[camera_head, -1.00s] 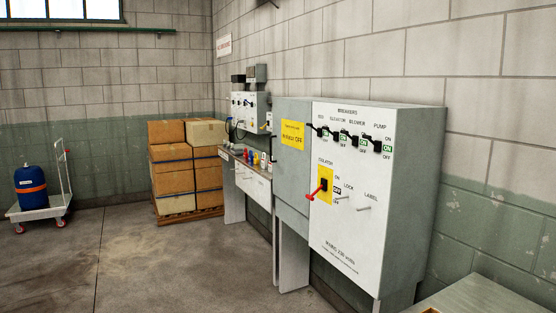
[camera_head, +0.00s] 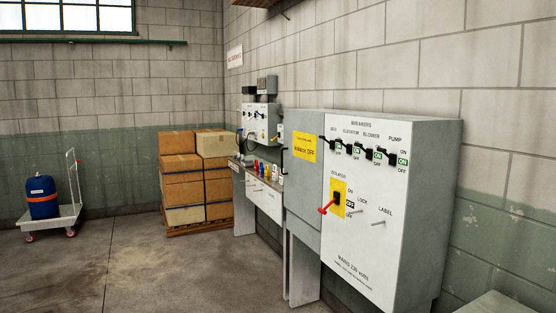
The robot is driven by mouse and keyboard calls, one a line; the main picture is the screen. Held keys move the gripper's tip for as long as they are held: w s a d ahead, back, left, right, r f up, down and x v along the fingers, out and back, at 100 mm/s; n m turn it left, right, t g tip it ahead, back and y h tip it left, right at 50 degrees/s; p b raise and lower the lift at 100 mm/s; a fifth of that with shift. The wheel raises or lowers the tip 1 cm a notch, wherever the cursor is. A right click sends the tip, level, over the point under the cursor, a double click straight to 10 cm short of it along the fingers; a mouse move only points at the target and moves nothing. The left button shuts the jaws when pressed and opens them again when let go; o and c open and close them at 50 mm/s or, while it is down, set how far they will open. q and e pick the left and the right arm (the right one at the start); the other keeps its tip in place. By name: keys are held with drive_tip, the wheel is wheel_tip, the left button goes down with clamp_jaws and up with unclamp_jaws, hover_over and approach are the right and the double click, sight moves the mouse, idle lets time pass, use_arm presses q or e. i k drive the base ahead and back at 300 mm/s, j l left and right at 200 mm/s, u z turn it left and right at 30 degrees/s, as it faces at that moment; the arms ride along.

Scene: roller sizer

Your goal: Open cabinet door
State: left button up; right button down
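A large electrical cabinet (camera_head: 420,210) stands against the wall at the right in the head view. Its white front panel carries a row of breakers (camera_head: 366,152), a red-handled isolator switch (camera_head: 332,205) on a yellow plate, and two pegs marked lock and label. A grey door (camera_head: 303,205) with a yellow sign (camera_head: 305,148) is on its left part and looks closed. A dark handle (camera_head: 284,157) shows at the door's left edge. Neither of my grippers is in view.
A workbench (camera_head: 262,195) with small coloured items and a smaller control box stands beyond the cabinet. Boxes (camera_head: 185,185) are stacked on a pallet. A cart (camera_head: 50,218) with a blue drum stands at the left. A grey surface (camera_head: 493,305) is at the bottom right. The floor at left is open.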

sight(303, 148)
drive_tip(key=i+j+u, duration=0.25)
drive_tip(key=i, duration=0.2)
drive_tip(key=i+j+u, duration=0.3)
drive_tip(key=i, duration=0.2)
drive_tip(key=i+u, duration=0.25)
drive_tip(key=i, duration=0.25)
drive_tip(key=i+z, duration=0.35)
drive_tip(key=i, duration=0.15)
drive_tip(key=i+j+z, duration=0.1)
drive_tip(key=i+z, duration=0.25)
drive_tip(key=i, duration=0.15)
drive_tip(key=i+j+z, duration=0.35)
drive_tip(key=i+l+z, duration=0.2)
drive_tip(key=i+z, duration=1.1)
drive_tip(key=k+j, duration=0.05)
